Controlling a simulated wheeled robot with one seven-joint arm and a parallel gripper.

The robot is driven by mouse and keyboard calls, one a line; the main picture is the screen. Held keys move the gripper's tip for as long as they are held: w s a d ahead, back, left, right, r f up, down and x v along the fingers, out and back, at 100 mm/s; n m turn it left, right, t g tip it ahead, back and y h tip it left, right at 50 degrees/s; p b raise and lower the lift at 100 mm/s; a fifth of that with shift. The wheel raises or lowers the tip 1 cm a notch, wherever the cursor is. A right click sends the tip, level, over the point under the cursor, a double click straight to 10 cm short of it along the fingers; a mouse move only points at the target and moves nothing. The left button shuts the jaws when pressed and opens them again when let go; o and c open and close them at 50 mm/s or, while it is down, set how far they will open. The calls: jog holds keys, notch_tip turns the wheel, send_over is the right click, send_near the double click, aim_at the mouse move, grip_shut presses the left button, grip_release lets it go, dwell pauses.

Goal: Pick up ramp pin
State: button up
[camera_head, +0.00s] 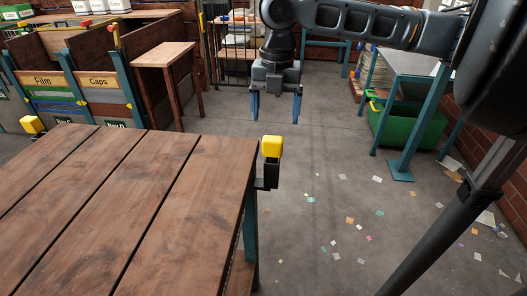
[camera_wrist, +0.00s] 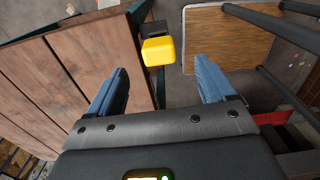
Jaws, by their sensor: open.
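A yellow block (camera_head: 272,147) sits on a black bracket at the right far corner of the wooden table. It also shows in the wrist view (camera_wrist: 158,51), ahead of the fingers and between their lines. It may be the ramp pin; no label shows. A second yellow block (camera_head: 32,125) stands at the table's far left corner. My gripper (camera_head: 275,120) points down with two blue fingers apart and nothing between them. In the head view it appears just above the right yellow block. In the wrist view my gripper (camera_wrist: 160,66) also shows open and empty.
The plank table (camera_head: 120,205) fills the lower left. Sorting bins marked Film and Caps (camera_head: 75,82) stand behind it. A small wooden table (camera_head: 165,55) is at the back. A green crate (camera_head: 412,125) is at right. Scraps litter the open floor.

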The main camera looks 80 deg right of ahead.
aim_at(273, 138)
notch_tip(273, 138, down, 2)
jog(key=shift+s+f, duration=0.15)
jog(key=shift+f, duration=0.05)
jog(key=f, duration=0.2)
jog(key=f+p, duration=0.1)
jog(key=f, duration=0.1)
jog(key=shift+w+a+f, duration=0.1)
jog(key=shift+w+a, duration=0.15)
jog(key=shift+a, duration=0.1)
jog(key=shift+f, duration=0.55)
jog(key=shift+c, duration=0.4)
jog(key=c, duration=1.2)
